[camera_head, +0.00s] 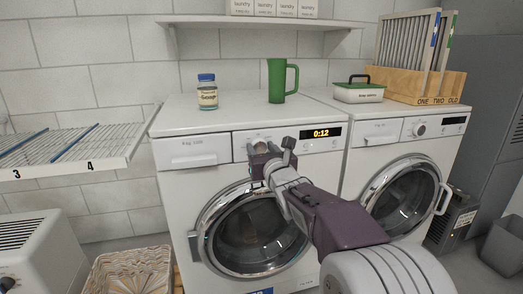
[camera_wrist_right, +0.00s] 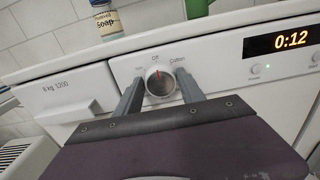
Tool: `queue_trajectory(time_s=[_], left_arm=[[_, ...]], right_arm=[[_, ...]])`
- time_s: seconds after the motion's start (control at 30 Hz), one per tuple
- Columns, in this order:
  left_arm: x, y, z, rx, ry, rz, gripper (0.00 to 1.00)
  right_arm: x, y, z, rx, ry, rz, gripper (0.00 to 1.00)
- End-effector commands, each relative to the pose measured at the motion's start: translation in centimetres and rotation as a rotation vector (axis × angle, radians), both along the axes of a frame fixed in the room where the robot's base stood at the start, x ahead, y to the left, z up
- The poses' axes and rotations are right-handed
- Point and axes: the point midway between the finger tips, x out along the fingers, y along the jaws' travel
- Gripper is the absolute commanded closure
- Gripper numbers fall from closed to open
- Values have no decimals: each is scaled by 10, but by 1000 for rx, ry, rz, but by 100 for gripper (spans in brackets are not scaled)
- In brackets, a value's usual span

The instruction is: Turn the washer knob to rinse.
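The left washer (camera_head: 180,125) has a display reading 0:12. Its round knob (camera_wrist_right: 160,80) shows in the right wrist view, with a red pointer mark near the top, toward the "Off" label. A "Cotton" label is at its upper right; another label at its left is too small to read surely. In the head view my gripper mostly hides the knob. My right gripper (camera_wrist_right: 159,98) is at the control panel, its two fingers apart on either side of the knob. I cannot tell whether the fingers touch it. My left gripper is not in view.
A second washer (camera_head: 375,140) stands at the right. On top are a soap jar (camera_head: 207,97), a green pitcher (camera_head: 277,85), a lidded box (camera_head: 358,94) and a wooden crate (camera_head: 440,88). A drying rack (camera_head: 75,145) is at the left, a wicker basket (camera_head: 130,270) on the floor.

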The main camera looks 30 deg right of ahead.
Motion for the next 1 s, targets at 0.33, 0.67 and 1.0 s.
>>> queue_trajectory(time_s=[0.33,0.67,1.0], left_arm=[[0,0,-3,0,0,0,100],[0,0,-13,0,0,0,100],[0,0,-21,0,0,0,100]], right_arm=[[0,0,-1,33,-8,0,94],[-1,-2,-2,247,-59,-1,94],[-1,-3,-2,562,-135,-1,94]])
